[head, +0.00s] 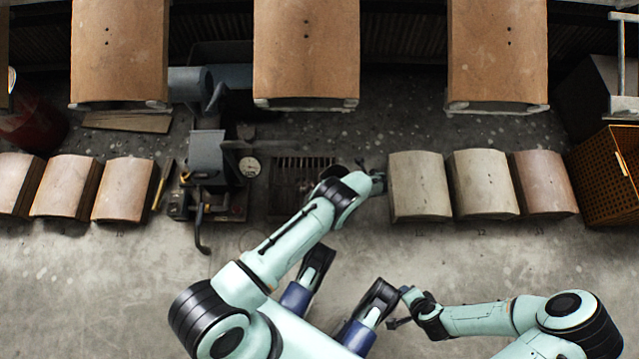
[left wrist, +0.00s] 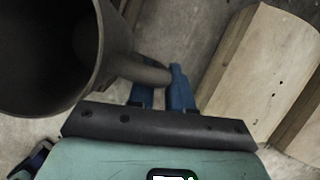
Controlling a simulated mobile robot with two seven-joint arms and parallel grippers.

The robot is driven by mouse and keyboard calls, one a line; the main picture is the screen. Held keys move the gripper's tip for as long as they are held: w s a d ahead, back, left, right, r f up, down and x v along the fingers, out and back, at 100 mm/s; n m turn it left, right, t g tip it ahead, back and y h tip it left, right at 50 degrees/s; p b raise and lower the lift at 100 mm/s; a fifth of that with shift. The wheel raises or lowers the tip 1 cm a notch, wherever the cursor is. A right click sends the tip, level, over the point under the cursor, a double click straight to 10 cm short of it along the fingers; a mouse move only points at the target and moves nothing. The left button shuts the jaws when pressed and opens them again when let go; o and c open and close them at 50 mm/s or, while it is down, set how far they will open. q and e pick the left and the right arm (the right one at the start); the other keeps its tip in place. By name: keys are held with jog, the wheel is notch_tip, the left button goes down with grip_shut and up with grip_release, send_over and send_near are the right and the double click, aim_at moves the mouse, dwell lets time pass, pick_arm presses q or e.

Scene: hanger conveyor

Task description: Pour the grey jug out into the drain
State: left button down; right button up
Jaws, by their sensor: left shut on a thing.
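The grey jug (left wrist: 112,45) fills the upper left of the left wrist view, its wide mouth partly cut off by the frame edge. Its inside looks dark; I cannot tell whether liquid is in it. My left gripper (left wrist: 163,88) has its blue fingers shut on the jug's handle (left wrist: 143,69). In the head view my left arm reaches up over the floor by the drain and largely hides the jug. The drain (head: 300,163) is a dark slotted grate in the floor, partly covered by that arm. My right gripper (head: 398,308) is low in the middle, apart from the jug; its jaw opening is unclear.
Curved tiles (head: 419,186) stand in rows left and right of the drain. A machine with a gauge (head: 249,167) is left of the drain. Large brown panels (head: 306,45) hang at the back. An orange crate (head: 606,178) stands at the right. The front floor is bare.

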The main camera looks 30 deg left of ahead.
pick_arm(q)
jog(key=shift+r, duration=0.15)
notch_tip(320, 180, up, 3)
jog(key=shift+f+p, duration=0.15)
jog(key=shift+p, duration=0.75)
